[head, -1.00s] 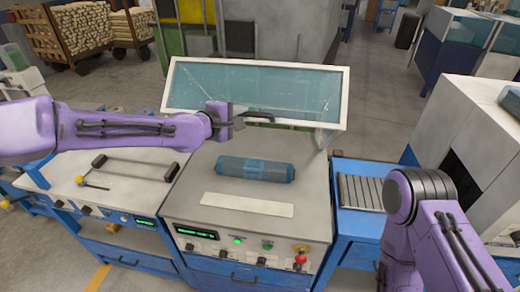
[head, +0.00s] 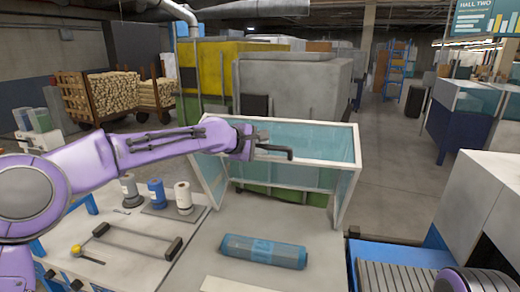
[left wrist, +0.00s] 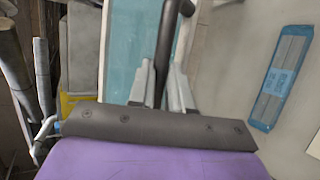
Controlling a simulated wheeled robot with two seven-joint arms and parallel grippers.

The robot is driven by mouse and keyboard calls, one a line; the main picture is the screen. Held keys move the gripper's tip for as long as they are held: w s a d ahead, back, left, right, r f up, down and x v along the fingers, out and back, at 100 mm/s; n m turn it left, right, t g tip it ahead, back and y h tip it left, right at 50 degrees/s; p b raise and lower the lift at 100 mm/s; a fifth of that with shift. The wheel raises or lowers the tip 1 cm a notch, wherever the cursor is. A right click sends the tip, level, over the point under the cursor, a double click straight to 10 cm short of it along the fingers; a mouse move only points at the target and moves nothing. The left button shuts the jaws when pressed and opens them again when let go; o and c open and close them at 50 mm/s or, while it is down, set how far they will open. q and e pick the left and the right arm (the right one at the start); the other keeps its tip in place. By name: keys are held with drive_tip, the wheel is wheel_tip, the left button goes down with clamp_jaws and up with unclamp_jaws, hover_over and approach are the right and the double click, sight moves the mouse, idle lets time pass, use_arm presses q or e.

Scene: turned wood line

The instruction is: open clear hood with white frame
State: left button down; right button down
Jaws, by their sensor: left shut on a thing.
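The clear hood with its white frame (head: 352,185) stands raised over the back of the grey machine top (head: 215,240). Its dark bar handle (head: 288,153) is on the upper front edge. My left gripper (head: 260,146) is at this handle. In the left wrist view my left gripper's fingers (left wrist: 161,88) are shut on the dark handle (left wrist: 167,40), with the hood's clear pane (left wrist: 124,45) beside them. My right gripper is not in view; only a piece of my right arm shows at the lower right.
A blue wrapped pack (head: 263,251) lies on the machine top below the hood. A sealing bar frame (head: 125,243) and several spools (head: 183,197) are to the left. A roller conveyor (head: 400,277) is to the right. Log carts (head: 115,97) stand behind.

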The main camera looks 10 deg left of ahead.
use_arm(q)
drive_tip(key=shift+r, duration=0.1)
drive_tip(key=c, duration=1.1)
unclamp_jaws()
drive_tip(key=shift+o, duration=0.2)
drive_tip(key=shift+s, duration=0.1)
drive_tip(key=shift+s+a+b, duration=0.2)
drive_tip(key=shift+s+b, duration=0.05)
drive_tip(key=shift+b, duration=0.1)
drive_tip(key=b+v, duration=0.3)
drive_tip(key=v, duration=0.7)
drive_tip(key=shift+b, duration=0.4)
drive_tip(key=shift+w, duration=0.15)
